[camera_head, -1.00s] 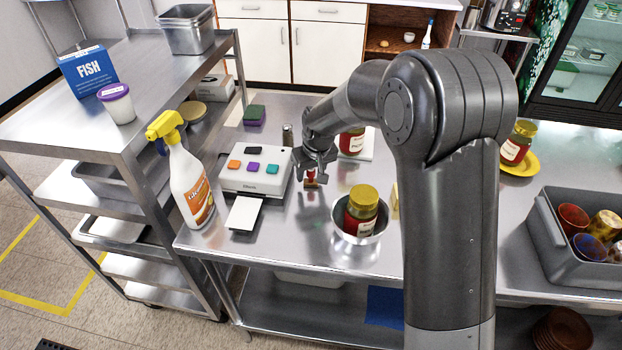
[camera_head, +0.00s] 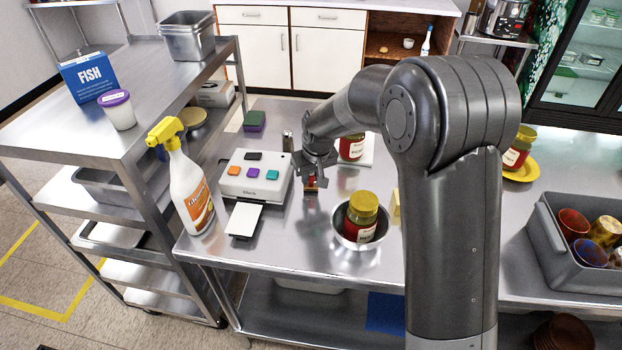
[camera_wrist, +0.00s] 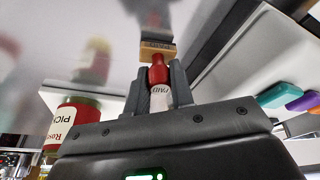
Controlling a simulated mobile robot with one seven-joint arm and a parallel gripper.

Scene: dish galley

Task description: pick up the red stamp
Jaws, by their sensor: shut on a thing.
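The red stamp (camera_wrist: 157,73) has a red handle, a pale band marked PAID and a wooden block at its end. In the wrist view it sits between the two fingers of my gripper (camera_wrist: 160,80), which is shut on its handle. In the head view my gripper (camera_head: 315,178) is over the steel table, right of the white box with coloured buttons, and a bit of the stamp (camera_head: 311,184) shows below it. I cannot tell for sure whether the block touches the table.
The white button box (camera_head: 254,178) stands close on the left. A steel bowl with a jar (camera_head: 361,217) is to the front right. Another jar (camera_head: 351,147) stands behind. A spray bottle (camera_head: 189,187) is at the left table edge. A grey bin (camera_head: 571,247) is far right.

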